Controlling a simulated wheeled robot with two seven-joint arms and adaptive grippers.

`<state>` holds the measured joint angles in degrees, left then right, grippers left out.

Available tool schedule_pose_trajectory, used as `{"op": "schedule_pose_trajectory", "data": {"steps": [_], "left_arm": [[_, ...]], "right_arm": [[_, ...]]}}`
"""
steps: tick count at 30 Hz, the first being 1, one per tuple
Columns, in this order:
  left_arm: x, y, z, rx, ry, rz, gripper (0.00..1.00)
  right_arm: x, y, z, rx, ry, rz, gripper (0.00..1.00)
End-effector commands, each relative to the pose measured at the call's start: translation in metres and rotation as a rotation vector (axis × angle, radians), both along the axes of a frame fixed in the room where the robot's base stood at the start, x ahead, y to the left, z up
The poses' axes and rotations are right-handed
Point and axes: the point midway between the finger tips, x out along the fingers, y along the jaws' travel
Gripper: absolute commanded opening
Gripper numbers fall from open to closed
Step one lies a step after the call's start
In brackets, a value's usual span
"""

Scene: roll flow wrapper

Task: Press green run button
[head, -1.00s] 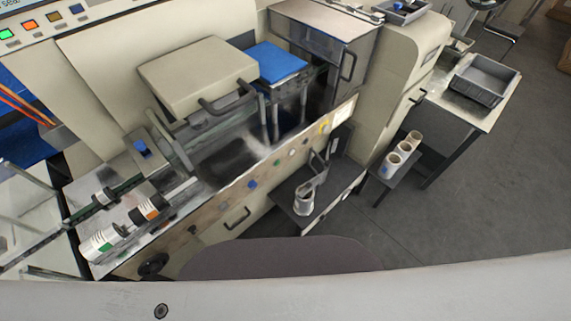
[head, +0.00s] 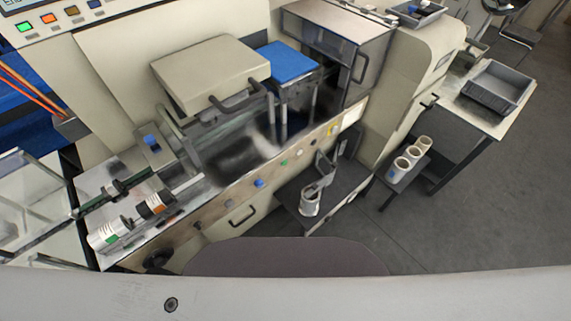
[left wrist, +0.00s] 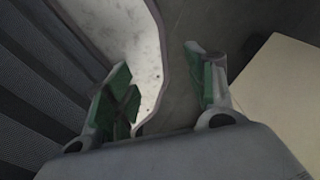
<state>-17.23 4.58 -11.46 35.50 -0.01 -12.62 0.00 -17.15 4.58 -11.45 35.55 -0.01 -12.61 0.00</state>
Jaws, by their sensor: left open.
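The wrapping machine has a sloped control panel at the upper left of the head view. A lit green button (head: 25,27) sits at the left end of its button row, beside an orange-red, an amber and a blue button. Another small green button (head: 284,163) is on the machine's front rail. My left gripper (left wrist: 165,95) shows only in the left wrist view, with its green-padded fingers apart and nothing between them. Neither gripper shows in the head view, and no button shows in the left wrist view.
Labelled rolls (head: 109,232) lie on the machine's left end. A grey tray (head: 497,87) stands on a side table at the right, with white cups (head: 406,161) on a lower shelf. A beige surface (left wrist: 285,100) lies right of the left gripper. Open grey floor is at the right.

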Motion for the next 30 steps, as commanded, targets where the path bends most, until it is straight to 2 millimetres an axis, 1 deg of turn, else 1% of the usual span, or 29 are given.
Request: {"op": "schedule_pose_trajectory", "data": {"steps": [1, 2, 11, 12, 30], "left_arm": [[0.0, 0.0001, 0.0, 0.0, 0.0, 0.0, 0.44], [0.0, 0.0001, 0.0, 0.0, 0.0, 0.0, 0.4], [0.0002, 0.0001, 0.0, 0.0, 0.0, 0.0, 0.01], [0.0003, 0.0, 0.0, 0.0, 0.0, 0.0, 0.0], [0.0009, 0.0, 0.0001, 0.0, -0.001, 0.0, 0.0]], "right_arm": [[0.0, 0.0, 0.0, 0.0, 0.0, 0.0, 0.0], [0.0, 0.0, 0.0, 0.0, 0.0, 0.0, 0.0], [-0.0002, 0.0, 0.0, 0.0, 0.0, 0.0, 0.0], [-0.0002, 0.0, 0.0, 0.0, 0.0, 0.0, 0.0], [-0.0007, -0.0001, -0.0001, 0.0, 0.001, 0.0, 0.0]]}}
